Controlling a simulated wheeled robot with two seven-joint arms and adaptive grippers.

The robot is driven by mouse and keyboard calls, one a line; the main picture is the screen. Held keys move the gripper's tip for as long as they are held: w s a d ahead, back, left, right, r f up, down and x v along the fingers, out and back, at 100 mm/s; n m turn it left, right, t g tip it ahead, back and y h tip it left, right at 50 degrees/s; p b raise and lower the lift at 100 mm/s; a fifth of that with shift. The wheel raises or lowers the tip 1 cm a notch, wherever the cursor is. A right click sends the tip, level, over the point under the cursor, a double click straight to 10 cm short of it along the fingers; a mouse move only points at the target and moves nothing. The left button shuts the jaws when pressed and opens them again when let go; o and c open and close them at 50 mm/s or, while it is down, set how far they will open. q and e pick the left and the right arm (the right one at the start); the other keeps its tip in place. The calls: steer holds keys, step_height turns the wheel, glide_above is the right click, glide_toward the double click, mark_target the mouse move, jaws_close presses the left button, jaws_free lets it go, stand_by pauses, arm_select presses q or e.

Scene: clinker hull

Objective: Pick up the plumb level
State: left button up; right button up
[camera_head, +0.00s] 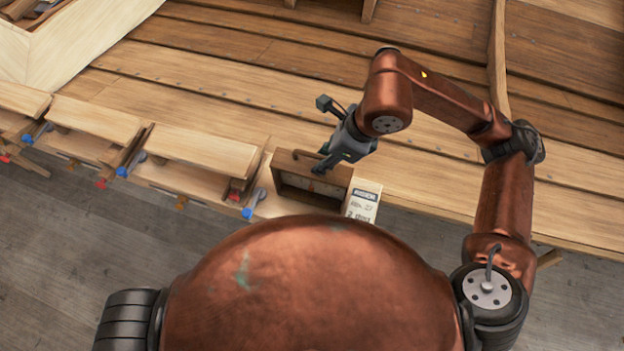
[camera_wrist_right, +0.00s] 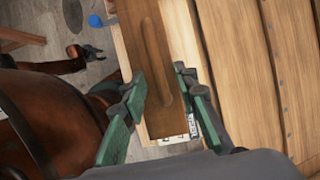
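The plumb level looks to be the brown wooden box-like piece (camera_head: 312,187) with a bar along its top, standing on the pale plank at the bench edge. In the right wrist view its brown top (camera_wrist_right: 150,55) runs away from me, with a long raised bar. My right gripper (camera_head: 322,168) is at its right end, from above. In the wrist view its green-padded fingers (camera_wrist_right: 160,84) are spread, one on each side of the piece; contact is not clear. My left gripper (camera_wrist_right: 92,50) shows small in the wrist view, its fingers apart and empty.
Pale wooden trestle-like blocks (camera_head: 200,148) with blue and red clamp parts line the edge to the left. Broad hull planks (camera_head: 240,85) lie behind. Grey floor (camera_head: 60,240) is open in front.

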mark_target(315, 163)
steer(key=p+x, duration=0.1)
steer(key=x, duration=0.4)
steer(key=shift+w, duration=0.1)
steer(key=shift+c, duration=0.6)
steer(key=shift+r, duration=0.1)
jaws_close()
